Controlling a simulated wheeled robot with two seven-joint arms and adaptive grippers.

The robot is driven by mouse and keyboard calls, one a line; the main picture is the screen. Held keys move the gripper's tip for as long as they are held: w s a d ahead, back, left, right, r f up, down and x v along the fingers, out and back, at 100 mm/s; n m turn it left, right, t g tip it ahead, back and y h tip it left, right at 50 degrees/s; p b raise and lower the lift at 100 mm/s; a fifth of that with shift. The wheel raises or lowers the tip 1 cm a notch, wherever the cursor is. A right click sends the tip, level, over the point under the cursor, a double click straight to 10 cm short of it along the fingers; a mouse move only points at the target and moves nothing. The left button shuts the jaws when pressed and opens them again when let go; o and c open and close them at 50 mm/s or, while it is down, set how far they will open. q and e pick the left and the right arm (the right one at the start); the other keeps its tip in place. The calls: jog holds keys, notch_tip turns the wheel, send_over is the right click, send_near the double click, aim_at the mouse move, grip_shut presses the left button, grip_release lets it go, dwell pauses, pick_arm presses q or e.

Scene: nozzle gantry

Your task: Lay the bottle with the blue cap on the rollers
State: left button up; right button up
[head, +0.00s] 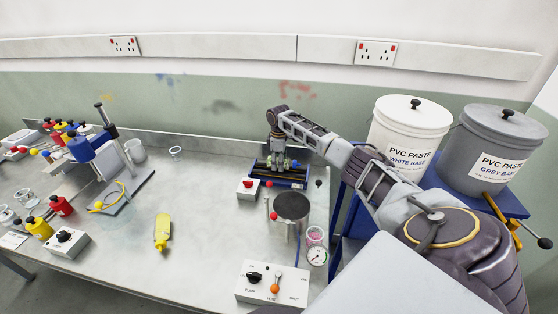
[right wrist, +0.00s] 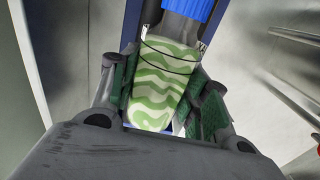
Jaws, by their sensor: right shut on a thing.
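My right gripper (head: 283,166) is at the far right part of the bench, directly over the blue-framed roller unit (head: 292,184). In the right wrist view, the gripper (right wrist: 160,110) is shut on a bottle (right wrist: 158,85) with green and white wavy stripes. The bottle's blue cap (right wrist: 190,8) points to the top of that view. The green finger pads press on both sides of the bottle. Blue frame edges show beside and beneath the bottle; I cannot tell whether it touches the rollers. In the head view the gripper mostly hides the bottle. My left gripper is not in view.
A white box with a red button (head: 248,188) stands left of the rollers. A dark-topped pot (head: 291,207) stands in front of them. A control box (head: 272,283) and a yellow bottle (head: 162,231) are nearer. The bench's middle is mostly clear. Paste buckets (head: 408,130) stand right.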

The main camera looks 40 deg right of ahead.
jog(key=shift+f, duration=0.65)
jog(key=o, duration=1.2)
jog(key=shift+r, duration=0.15)
jog(key=shift+r+p, duration=2.65)
jog(key=shift+p, duration=0.1)
jog(key=shift+r+p, duration=0.6)
jog(key=shift+r, duration=0.65)
